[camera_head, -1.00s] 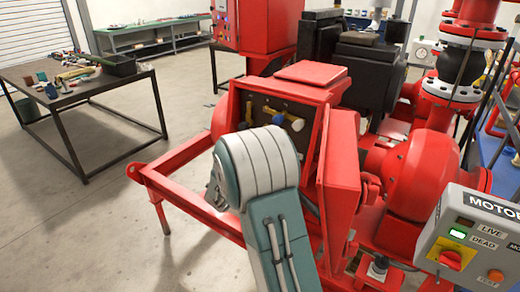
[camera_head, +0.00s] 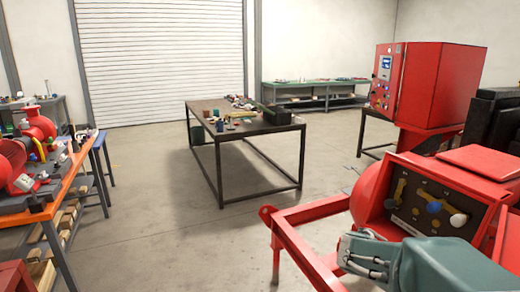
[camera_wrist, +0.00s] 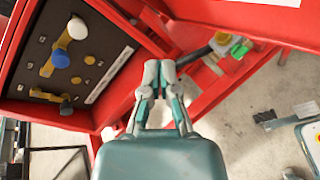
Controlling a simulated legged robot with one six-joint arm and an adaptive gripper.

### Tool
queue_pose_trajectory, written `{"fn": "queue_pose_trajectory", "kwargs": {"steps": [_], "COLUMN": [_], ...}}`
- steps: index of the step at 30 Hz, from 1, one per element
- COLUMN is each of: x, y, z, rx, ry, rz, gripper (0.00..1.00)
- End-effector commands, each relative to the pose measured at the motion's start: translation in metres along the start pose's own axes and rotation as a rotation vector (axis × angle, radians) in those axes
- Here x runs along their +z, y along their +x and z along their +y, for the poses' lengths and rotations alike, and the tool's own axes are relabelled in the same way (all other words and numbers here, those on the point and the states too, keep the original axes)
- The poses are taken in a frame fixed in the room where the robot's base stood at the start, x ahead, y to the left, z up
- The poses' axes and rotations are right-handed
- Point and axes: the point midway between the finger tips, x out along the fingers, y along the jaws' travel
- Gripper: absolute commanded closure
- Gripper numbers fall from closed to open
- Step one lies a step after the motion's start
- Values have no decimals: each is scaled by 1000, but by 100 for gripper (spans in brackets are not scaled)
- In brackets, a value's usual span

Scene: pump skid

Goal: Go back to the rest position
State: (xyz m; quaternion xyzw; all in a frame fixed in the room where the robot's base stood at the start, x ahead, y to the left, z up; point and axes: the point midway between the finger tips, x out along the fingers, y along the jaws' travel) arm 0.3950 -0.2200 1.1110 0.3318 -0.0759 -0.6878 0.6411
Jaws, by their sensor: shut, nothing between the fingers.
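My gripper (camera_wrist: 159,70) is in the middle of the wrist view, its two grey fingertips together and nothing between them. It is in front of the red pump skid (camera_wrist: 215,80), with the floor visible beyond. Part of my teal and grey arm (camera_head: 440,264) shows at the lower right of the head view, in front of the skid. The dark valve panel (camera_wrist: 95,45), with yellow levers and blue and white knobs, is left of the gripper and apart from it. The same panel shows in the head view (camera_head: 410,209).
A dark table (camera_head: 240,130) with small items stands mid-floor. An orange-topped bench (camera_head: 52,203) with red pump parts is at the left. A red control cabinet (camera_head: 440,85) stands behind the skid. The floor (camera_head: 160,230) between the benches is clear.

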Motion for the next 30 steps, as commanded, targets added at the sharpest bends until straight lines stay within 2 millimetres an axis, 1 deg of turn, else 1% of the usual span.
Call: {"fn": "queue_pose_trajectory", "kwargs": {"steps": [1, 6, 11, 15, 18, 21, 24, 27, 30], "x": [7, 12, 10, 7, 5, 4, 5, 4, 4], "y": [-11, -46, -87, -126, -156, -182, -199, -207, -208], "z": [-14, -60, -98, -125, -140, -151, -157, -160, -160], "rx": [-45, -219, -389, -547, -667, -776, -856, -897, -906], "ry": [82, 349, 597, 806, 947, 1059, 1131, 1164, 1170], "rz": [57, 255, 449, 624, 749, 855, 924, 956, 960], "gripper": [100, 100, 100, 100, 100, 100, 100, 100, 100]}}
